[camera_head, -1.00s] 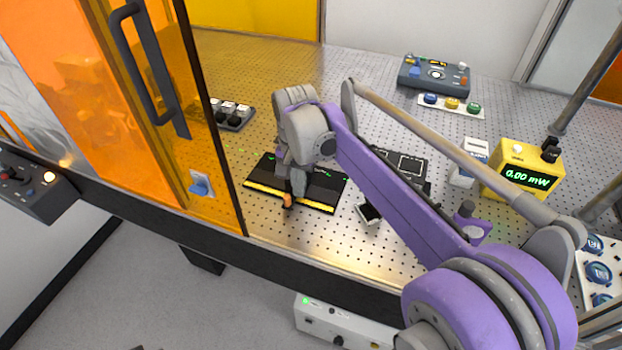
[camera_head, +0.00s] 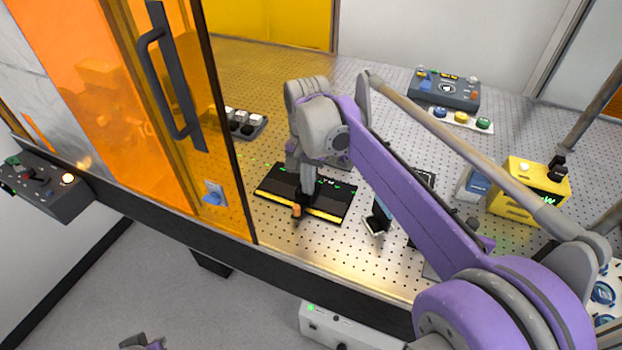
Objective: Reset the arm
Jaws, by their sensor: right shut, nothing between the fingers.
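My right arm, purple and grey, reaches in from the lower right over the perforated optical table (camera_head: 330,240). My right gripper (camera_head: 298,209) points down, with an orange patch at its tip, and is shut with nothing held. In the picture it overlaps the front part of a black pad with a yellow front strip (camera_head: 335,205); whether it touches the pad cannot be told. A small grey and purple part of mine shows at the bottom left edge, perhaps my left arm; its fingers cannot be made out.
An orange enclosure door with a black handle (camera_head: 165,85) stands at the left. A yellow power meter (camera_head: 515,208) is at the right, partly behind my arm. A dark control box (camera_head: 445,90) and a strip of coloured knobs (camera_head: 461,118) stand at the back. A control panel (camera_head: 45,190) is at far left.

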